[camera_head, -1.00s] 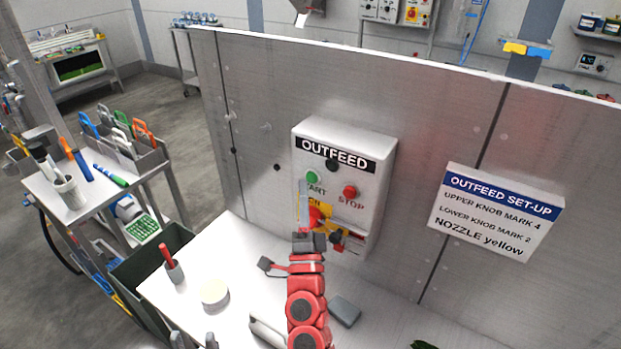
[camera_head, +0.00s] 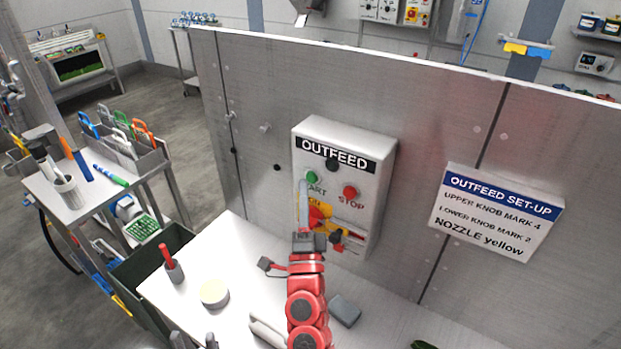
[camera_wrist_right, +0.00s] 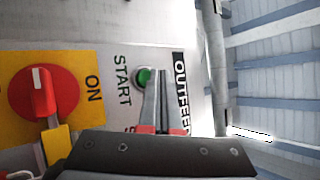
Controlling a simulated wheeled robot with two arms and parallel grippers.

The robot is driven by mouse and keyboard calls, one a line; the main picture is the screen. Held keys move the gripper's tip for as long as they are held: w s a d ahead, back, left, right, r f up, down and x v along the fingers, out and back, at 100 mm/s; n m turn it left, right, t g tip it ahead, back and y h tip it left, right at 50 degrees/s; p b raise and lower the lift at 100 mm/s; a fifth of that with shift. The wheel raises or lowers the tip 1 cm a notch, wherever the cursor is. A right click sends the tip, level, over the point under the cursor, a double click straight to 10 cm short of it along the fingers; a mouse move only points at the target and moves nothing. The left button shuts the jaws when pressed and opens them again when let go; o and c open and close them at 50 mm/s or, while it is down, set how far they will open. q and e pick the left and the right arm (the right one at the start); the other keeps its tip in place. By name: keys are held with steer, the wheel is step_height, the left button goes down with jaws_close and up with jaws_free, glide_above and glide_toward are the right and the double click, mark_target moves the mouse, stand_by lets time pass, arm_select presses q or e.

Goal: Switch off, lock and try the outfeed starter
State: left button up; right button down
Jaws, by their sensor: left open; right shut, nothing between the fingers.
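The grey OUTFEED starter box (camera_head: 384,175) is on the metal panel. It has a green START button (camera_head: 312,177), a red STOP button (camera_head: 350,191) and a red rotary switch on a yellow plate (camera_head: 326,209). In the right wrist view, the switch (camera_wrist_right: 42,92) has its white mark toward the picture's top, not toward the ON label (camera_wrist_right: 93,88). A yellow piece (camera_wrist_right: 57,145) lies beside it. My right gripper (camera_head: 303,185) is shut and empty, its tips beside the START button; contact is unclear. My left gripper (camera_head: 195,341) is open at the bottom edge, mostly out of view.
A white worktop (camera_head: 235,245) stands below the box, holding a red-handled item in a grey cup (camera_head: 174,271), a cream disc (camera_head: 214,293) and a grey block (camera_head: 344,310). An OUTFEED SET-UP sign (camera_head: 495,212) hangs to the right. A tool cart (camera_head: 95,205) stands left.

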steer(key=shift+w+d, duration=0.1)
steer(key=shift+w+d+b, duration=0.2)
steer(key=shift+w+b, duration=0.05)
steer(key=shift+b, duration=0.05)
steer(key=shift+w+d+b, duration=0.25)
steer(key=shift+w+b, duration=0.05)
steer(key=shift+w, duration=0.05)
stand_by(0.8)
steer(key=shift+s+a, duration=0.1)
stand_by(0.3)
steer(key=shift+s+a, duration=0.35)
steer(key=shift+s, duration=0.25)
steer(key=s+a, duration=0.1)
steer(key=s, duration=0.1)
steer(key=s+a, duration=0.2)
stand_by(0.4)
stand_by(0.5)
